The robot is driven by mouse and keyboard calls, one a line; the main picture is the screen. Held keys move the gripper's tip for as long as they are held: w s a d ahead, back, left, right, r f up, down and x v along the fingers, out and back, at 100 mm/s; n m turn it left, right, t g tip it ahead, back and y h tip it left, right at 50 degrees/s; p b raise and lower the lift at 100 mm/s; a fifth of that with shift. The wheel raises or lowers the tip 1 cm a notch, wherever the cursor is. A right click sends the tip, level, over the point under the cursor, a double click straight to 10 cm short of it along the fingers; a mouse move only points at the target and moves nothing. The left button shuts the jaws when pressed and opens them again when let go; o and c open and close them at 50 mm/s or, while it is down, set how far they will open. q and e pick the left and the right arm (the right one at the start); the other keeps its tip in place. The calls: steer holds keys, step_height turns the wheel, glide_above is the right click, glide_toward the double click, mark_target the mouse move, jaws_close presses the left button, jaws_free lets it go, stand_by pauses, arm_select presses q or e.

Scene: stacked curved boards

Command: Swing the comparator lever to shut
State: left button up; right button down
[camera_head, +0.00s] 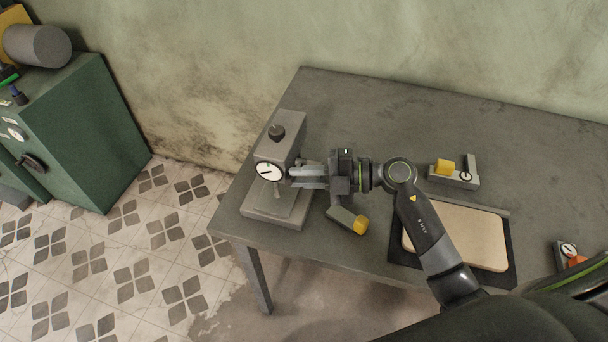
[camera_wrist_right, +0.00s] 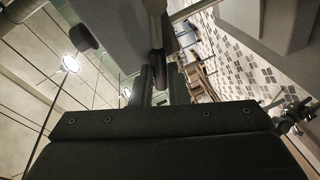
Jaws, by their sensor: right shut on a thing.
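The comparator (camera_head: 282,165) is a grey block stand with a round white dial on its front, a dark knob on top and a flat base. It stands at the left end of the table. My right gripper (camera_head: 297,176) is at the right side of the comparator, beside the dial, and is shut on the comparator lever. In the head view the fingers hide the lever. In the right wrist view a short dark rod, which I take as the lever (camera_wrist_right: 157,58), runs down to the fingers. My left gripper is not in view.
The grey table (camera_head: 350,100) is clear at the back. A small grey block with a yellow part (camera_head: 347,220) lies just below my right gripper. A grey fixture (camera_head: 455,178), a beige board (camera_head: 470,238) and a small dial gauge (camera_head: 568,250) lie further right. A green cabinet (camera_head: 85,140) stands left.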

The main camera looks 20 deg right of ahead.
steer(key=shift+f, duration=0.1)
steer(key=c, duration=1.4)
jaws_free()
steer(key=shift+d, duration=0.1)
steer(key=b+v, duration=0.4)
steer(key=v, duration=1.3)
steer(key=shift+s, duration=0.15)
steer(key=shift+d, duration=0.1)
